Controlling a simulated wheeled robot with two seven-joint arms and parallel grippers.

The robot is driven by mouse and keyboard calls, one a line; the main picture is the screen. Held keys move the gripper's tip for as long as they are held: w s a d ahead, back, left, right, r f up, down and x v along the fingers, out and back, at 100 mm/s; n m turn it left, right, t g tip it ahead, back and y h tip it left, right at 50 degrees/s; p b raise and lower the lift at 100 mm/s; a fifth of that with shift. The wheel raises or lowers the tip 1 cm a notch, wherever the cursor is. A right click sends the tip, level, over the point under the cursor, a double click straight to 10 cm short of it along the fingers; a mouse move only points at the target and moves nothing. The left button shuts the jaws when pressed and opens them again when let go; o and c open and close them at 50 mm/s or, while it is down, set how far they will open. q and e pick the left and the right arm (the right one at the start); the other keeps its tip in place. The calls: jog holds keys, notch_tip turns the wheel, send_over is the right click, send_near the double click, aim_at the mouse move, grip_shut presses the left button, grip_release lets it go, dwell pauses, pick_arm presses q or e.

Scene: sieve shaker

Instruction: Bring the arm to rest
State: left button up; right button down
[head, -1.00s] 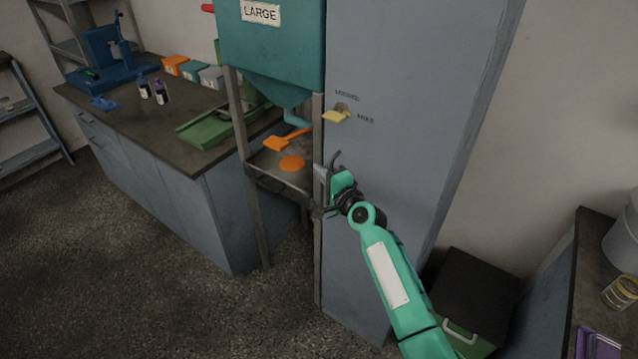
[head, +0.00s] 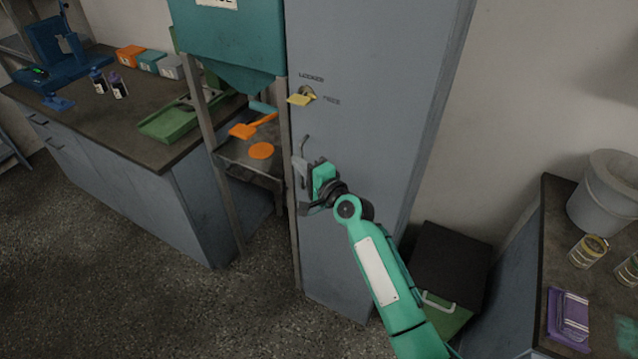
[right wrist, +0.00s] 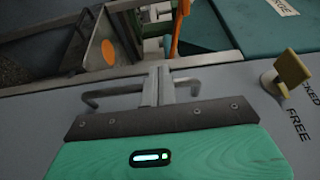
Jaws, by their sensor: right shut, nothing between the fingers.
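My right gripper (head: 300,172) is at the front of the tall grey cabinet (head: 372,95), near its left edge. It also shows in the right wrist view (right wrist: 158,86), its two pale fingers together and empty. A bent grey bar handle (right wrist: 100,95) shows on both sides of the fingers; I cannot tell whether they touch it. My green right arm reaches up from the lower right, still extended. My left arm and gripper are not in view.
A yellow latch (head: 300,99), marked LOCKED and FREE, is above the gripper. A teal hopper (head: 228,40) on a metal stand is left of the cabinet. A counter (head: 110,130) stands left, another with a bucket (head: 603,190) right. A dark-topped box (head: 452,262) is low beside the cabinet.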

jog(key=shift+v, duration=4.9)
jog(key=s+d+f+n+g+h, duration=0.1)
jog(key=d+f+h, duration=0.1)
jog(key=f, duration=0.9)
jog(key=s+d+f+g+h, duration=0.1)
jog(key=d+f+g+h, duration=0.15)
jog(key=f, duration=0.85)
jog(key=s+d+f+n+g+h, duration=0.15)
jog(key=s+d+f, duration=0.25)
jog(key=s+f, duration=0.5)
jog(key=s+d+f+n+g+h, duration=0.1)
jog(key=s+d+f+n+h, duration=0.2)
jog(key=f, duration=1)
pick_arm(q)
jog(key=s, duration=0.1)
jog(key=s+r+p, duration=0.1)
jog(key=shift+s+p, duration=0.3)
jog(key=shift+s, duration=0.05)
pick_arm(e)
jog(key=s+d+f+n+g, duration=0.2)
jog(key=s+d+f, duration=0.2)
jog(key=s, duration=0.9)
jog(key=s+d+f+n+g+h, duration=0.1)
jog(key=s+d+f, duration=0.4)
jog(key=s, duration=0.9)
jog(key=s+d+f+n+g+h, duration=0.1)
jog(key=s+d+f+n+g, duration=0.3)
jog(key=s+f, duration=0.6)
jog(key=s, duration=0.4)
jog(key=shift+d, duration=0.3)
